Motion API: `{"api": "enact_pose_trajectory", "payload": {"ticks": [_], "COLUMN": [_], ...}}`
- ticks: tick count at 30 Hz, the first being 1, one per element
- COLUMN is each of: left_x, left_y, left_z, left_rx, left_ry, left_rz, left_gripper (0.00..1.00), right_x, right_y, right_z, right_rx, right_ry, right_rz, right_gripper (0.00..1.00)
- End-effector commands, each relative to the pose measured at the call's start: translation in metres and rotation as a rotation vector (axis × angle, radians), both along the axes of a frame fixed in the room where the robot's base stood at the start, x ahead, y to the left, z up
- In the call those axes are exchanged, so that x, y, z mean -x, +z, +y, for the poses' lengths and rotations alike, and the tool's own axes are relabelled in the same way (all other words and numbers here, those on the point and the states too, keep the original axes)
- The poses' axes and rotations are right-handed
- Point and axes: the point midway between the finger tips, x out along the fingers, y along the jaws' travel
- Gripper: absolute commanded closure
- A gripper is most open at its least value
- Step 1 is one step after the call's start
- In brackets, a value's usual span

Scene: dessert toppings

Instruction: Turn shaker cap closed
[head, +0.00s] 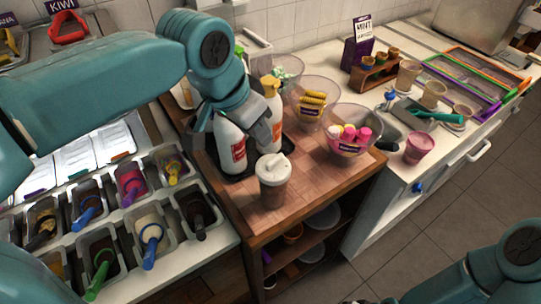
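The shaker (273,193) stands upright near the front of the wooden counter, with a brown see-through body. Its white cap (275,166) sits on top and has a raised spout-like part; I cannot tell whether it is turned closed.
Topping bins (150,222) fill the left. The counter front is clear.

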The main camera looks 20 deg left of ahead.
Motion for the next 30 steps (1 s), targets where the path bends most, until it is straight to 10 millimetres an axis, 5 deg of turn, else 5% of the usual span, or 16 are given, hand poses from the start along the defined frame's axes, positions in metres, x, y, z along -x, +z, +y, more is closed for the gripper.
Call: {"api": "enact_pose_trajectory", "payload": {"ticks": [9,15,28,30], "left_x": [-0.025,-0.036,-0.04,-0.04], "left_y": [-0.071,-0.101,-0.113,-0.113], "left_z": [-0.012,-0.016,-0.019,-0.019], "left_rx": [-0.001,-0.001,0.001,0.0], "left_ry": [-0.002,-0.004,-0.003,-0.004], "left_rz": [0.006,0.004,0.001,0.001], "left_gripper": [0.62,0.62,0.62,0.81], "right_x": [0.0,0.0,0.0,0.0], "right_y": [0.002,0.004,0.004,0.004], "right_z": [0.0,0.0,0.0,0.0], "right_rx": [0.0,0.0,0.0,0.0], "right_ry": [0.0,0.0,0.0,0.0], "right_rz": [0.0,0.0,0.0,0.0], "right_gripper": [0.57,0.57,0.57,0.57]}}
